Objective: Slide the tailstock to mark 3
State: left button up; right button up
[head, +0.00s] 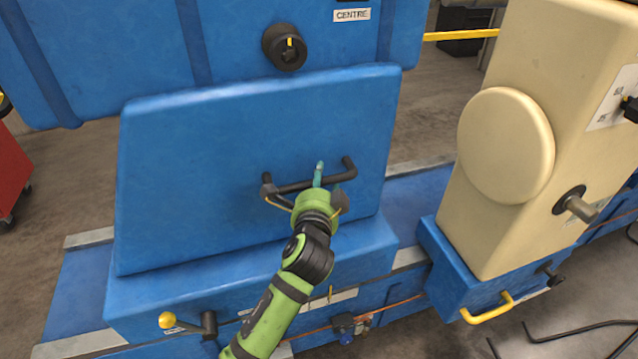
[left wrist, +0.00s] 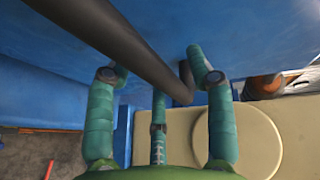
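A blue block with a sloped front (head: 190,190) stands on the blue bed; I take it to be the tailstock, though no label in view says so. A black bar handle (head: 300,184) is fixed on its front. My left gripper (head: 318,182) is at this handle, with a finger reaching over the bar. In the left wrist view the bar (left wrist: 125,45) runs diagonally past the spread fingers (left wrist: 160,85), which look open and not closed on it. A yellow-knobbed lever (head: 168,320) is at the block's lower front. Mark 3 cannot be read. My right gripper is out of view.
A cream stand (head: 520,190) with a round disc and a yellow handle (head: 488,308) is at the right. A blue upper housing labelled CENTRE (head: 352,15) is behind. Bare bed (head: 415,205) shows between block and stand. Black bars (head: 575,330) lie lower right.

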pick_arm(q)
jog(key=shift+s+a, duration=0.15)
jog(key=shift+s, duration=0.35)
jog(key=s+r, duration=0.2)
jog(key=s, duration=0.9)
jog(key=shift+r, duration=0.15)
notch_tip(320, 180, down, 19)
jog(key=n+g, duration=0.1)
jog(key=g, duration=0.3)
jog(key=s+a+f+n+g, duration=0.2)
jog(key=s+f, duration=0.1)
jog(key=f, duration=0.6)
jog(key=s+a+f+n+g, duration=0.15)
jog(key=s+f, duration=0.25)
jog(key=f, duration=0.4)
jog(key=s+a+f+n+g, duration=0.2)
jog(key=s+a+f, duration=0.1)
jog(key=s+f, duration=0.35)
jog(key=s+a+f+n+g, duration=0.2)
jog(key=s+a+f, duration=0.1)
jog(key=s+f, duration=0.35)
jog(key=s+a+f+n+g, duration=0.1)
jog(key=s+a+f+n, duration=0.2)
jog(key=s, duration=0.7)
jog(key=s+a+f+n+g, duration=0.2)
jog(key=s+a+f, duration=0.3)
jog(key=s, duration=0.5)
jog(key=shift+s+a+f+n, duration=0.15)
jog(key=shift+s+f+n, duration=0.1)
jog(key=shift+f+n, duration=0.35)
